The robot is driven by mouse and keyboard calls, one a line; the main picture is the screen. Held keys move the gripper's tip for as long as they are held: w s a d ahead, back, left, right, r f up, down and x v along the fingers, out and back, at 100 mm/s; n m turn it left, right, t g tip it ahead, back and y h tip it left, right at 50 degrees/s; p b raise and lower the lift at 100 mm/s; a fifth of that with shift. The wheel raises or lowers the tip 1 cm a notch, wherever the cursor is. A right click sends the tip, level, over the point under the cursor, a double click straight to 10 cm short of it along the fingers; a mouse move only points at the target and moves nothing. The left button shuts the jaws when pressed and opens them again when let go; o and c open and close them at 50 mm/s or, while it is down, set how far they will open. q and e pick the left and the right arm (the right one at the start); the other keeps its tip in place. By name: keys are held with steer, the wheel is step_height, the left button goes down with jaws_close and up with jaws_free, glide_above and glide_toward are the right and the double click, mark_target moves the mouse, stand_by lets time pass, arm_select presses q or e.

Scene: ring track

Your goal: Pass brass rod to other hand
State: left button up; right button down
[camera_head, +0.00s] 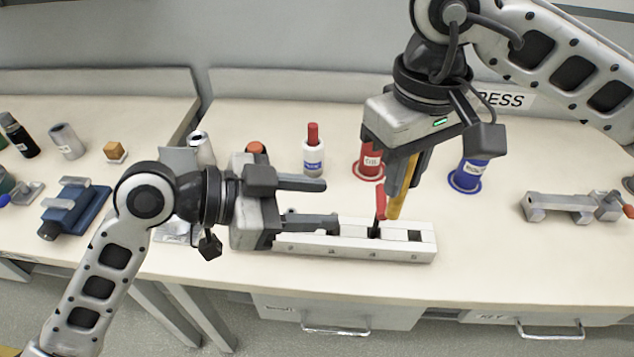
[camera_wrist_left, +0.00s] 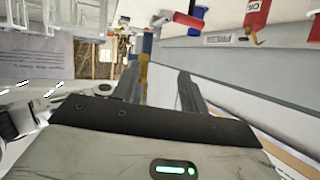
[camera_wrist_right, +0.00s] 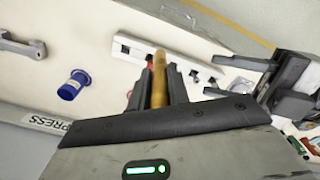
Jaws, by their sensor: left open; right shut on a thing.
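The brass rod (camera_head: 401,190) is a yellow bar held upright, pointing down, in my right gripper (camera_head: 398,172). In the right wrist view the rod (camera_wrist_right: 159,82) lies between the shut fingers and sticks out past them. Its lower end is close to a white slotted block (camera_head: 300,245); I cannot tell whether it touches. My left gripper (camera_head: 332,203) is open and empty, left of the rod, with its fingers pointing right toward it, apart from it. In the right wrist view the left gripper (camera_wrist_right: 238,78) shows at the right.
A red upright piece (camera_head: 380,204) stands at the block beside the rod. Behind are a red container (camera_head: 369,160), a blue container (camera_head: 469,172) and a red-capped bottle (camera_head: 313,155). A grey clamp (camera_head: 560,207) lies at right, a blue vise (camera_head: 73,207) at left.

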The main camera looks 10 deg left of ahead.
arm_select(q)
steer(key=g, duration=0.1)
glide_toward(390, 200)
steer(key=x, duration=1.2)
jaws_close()
arm_select(e)
steer(key=c, duration=1.3)
jaws_free()
steer(key=shift+o, duration=0.2)
steer(key=shift+s+a, duration=0.1)
